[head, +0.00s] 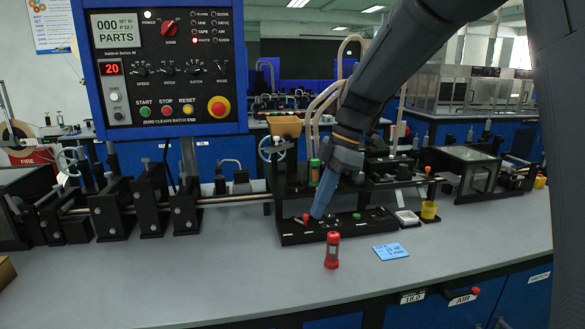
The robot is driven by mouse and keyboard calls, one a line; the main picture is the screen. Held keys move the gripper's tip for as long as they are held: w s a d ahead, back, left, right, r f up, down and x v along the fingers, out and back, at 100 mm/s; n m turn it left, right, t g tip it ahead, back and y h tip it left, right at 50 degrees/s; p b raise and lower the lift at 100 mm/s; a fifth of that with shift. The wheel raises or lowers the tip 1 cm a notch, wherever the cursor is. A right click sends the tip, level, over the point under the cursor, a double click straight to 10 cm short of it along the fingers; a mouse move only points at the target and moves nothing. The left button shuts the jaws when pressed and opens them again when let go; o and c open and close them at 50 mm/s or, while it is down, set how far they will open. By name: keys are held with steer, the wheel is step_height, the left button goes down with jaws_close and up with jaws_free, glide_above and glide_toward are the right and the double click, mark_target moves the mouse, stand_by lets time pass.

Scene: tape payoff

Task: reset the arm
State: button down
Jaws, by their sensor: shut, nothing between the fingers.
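My arm comes in from the upper right, and my gripper (318,214) points down at the middle of the bench. Its narrow blue-grey tip is shut and holds nothing that I can see. It is in front of or above the low black tray (345,231) of the machine; whether it touches the tray I cannot tell. A small red knob (306,218) shows just left of the tip.
A blue note card (390,251) lies right of the vial. A yellow cup (429,211) and a small white tray (407,218) are farther right. A control panel (166,70) hangs at upper left. The bench (200,282) is clear at front left and right.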

steer(key=s+d+f+m+h, duration=0.1)
steer(key=s+d+f+m, duration=0.3)
steer(key=s+m, duration=0.3)
steer(key=s+d+f+m+h, duration=0.1)
steer(key=s+d+f+m, duration=0.4)
steer(key=s+m, duration=0.1)
steer(key=s+d+f+m+t+h, duration=0.1)
steer(key=s+d+f+m, duration=0.3)
steer(key=s+m, duration=0.3)
steer(key=shift+s+d+f+m+h, duration=0.2)
steer(key=shift+s+f+m+h, duration=0.15)
steer(key=shift+f, duration=0.35)
